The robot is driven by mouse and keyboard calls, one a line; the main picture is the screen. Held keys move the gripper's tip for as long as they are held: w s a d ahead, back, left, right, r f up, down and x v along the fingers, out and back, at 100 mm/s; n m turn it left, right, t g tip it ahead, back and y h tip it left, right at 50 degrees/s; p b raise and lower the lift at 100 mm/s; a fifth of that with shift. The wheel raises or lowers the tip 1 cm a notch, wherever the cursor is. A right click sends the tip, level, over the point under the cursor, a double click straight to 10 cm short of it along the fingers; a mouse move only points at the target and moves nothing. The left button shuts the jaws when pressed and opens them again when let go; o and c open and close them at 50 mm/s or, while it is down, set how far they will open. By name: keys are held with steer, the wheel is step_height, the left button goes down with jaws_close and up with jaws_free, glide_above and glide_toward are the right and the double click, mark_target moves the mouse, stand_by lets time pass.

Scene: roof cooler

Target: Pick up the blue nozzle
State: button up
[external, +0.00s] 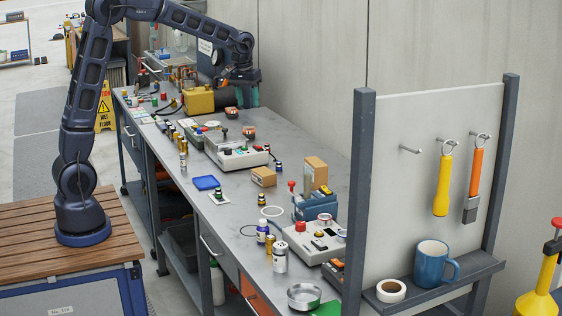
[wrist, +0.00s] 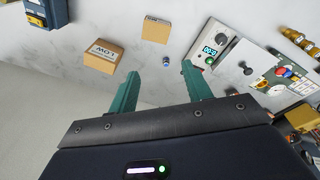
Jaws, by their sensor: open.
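A small blue piece, which looks like the blue nozzle (wrist: 166,61), lies on the grey bench in the wrist view, between a cardboard box and a device with a lit display. In the external view, a small dark blue piece (external: 278,167) at the matching place beside the device seems to be the same thing. My gripper (wrist: 161,69) is open, with its two teal fingers apart and nothing between them. The nozzle appears in line with the gap, beyond the fingertips. In the external view my gripper (external: 248,97) hangs above the bench near the back wall, well apart from the nozzle.
Two cardboard boxes (external: 263,177) (external: 314,172) stand close to the nozzle. A pale device (external: 237,152) is on its other side. A blue tray (external: 206,183), several bottles and a metal bowl (external: 304,296) lie along the bench. Bare bench shows around the nozzle.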

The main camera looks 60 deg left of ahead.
steer(key=w+a+f+n, duration=0.2)
steer(key=w+a+f, duration=0.2)
steer(key=w+f, duration=0.45)
steer(key=n+g, duration=0.1)
steer(key=g, duration=0.1)
glide_above(279, 162)
step_height(279, 162, down, 10)
steer(key=shift+w+a+f+n, duration=0.3)
steer(key=shift+w+f, duration=0.1)
steer(key=shift+f, duration=0.05)
step_height(279, 162, down, 5)
steer(key=shift+s+r, duration=0.1)
steer(key=shift+s+d+f, duration=0.1)
steer(key=shift+s+f, duration=0.05)
steer(key=shift+f, duration=1.25)
steer(key=shift+s+f, duration=0.1)
steer(key=shift+f, duration=1.25)
steer(key=c, duration=1.1)
jaws_close()
steer(key=shift+r, duration=0.15)
